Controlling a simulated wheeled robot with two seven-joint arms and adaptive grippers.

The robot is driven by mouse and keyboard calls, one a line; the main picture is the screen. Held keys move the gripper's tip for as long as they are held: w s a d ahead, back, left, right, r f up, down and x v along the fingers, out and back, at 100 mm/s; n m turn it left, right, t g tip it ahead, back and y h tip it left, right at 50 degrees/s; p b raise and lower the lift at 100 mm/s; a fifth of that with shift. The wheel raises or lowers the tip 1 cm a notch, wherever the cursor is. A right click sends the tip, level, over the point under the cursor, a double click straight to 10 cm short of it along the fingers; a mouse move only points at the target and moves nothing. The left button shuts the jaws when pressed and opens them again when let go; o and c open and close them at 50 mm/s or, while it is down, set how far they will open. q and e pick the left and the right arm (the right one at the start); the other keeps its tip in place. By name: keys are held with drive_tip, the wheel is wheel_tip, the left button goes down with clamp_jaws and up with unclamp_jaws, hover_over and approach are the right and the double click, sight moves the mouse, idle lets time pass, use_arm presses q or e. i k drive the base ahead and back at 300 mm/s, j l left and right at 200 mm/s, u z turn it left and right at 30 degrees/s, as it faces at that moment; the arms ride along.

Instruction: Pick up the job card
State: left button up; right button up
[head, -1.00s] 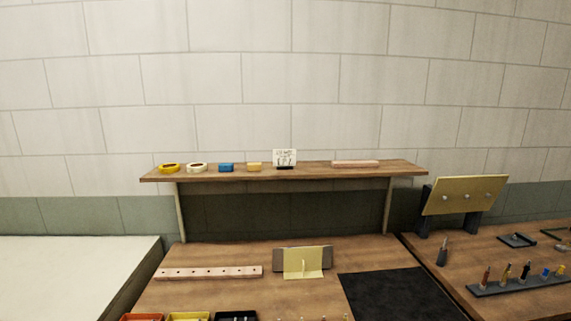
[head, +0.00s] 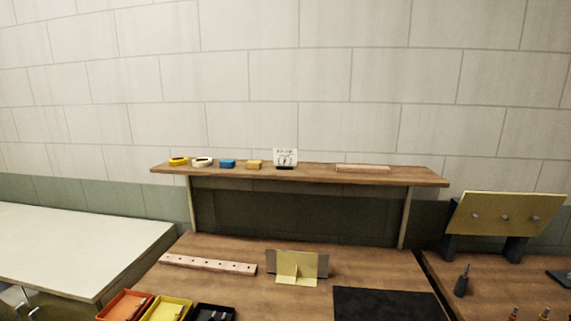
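A white card with dark markings (head: 285,157) stands upright in a small dark holder on the wooden shelf (head: 400,175); it looks like the job card, though its print is too small to read. A blue block and a tan block are to its left on the shelf, and a long pinkish strip lies to its right. Neither of my grippers shows in the head view.
Below the shelf, the wooden bench (head: 215,245) holds a strip with holes (head: 208,264), a yellow bracket (head: 296,268), a dark mat (head: 385,303) and small bins (head: 165,308). A pale table (head: 80,240) stands left; a yellow panel on a stand (head: 505,218) is right.

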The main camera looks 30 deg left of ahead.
sight(284, 159)
drive_tip(key=i+l+u, duration=0.15)
drive_tip(key=l, duration=0.25)
drive_tip(key=i+l+u, duration=0.15)
drive_tip(key=l, duration=0.25)
drive_tip(key=l+u, duration=0.15)
drive_tip(key=l, duration=0.25)
drive_tip(key=i, duration=0.05)
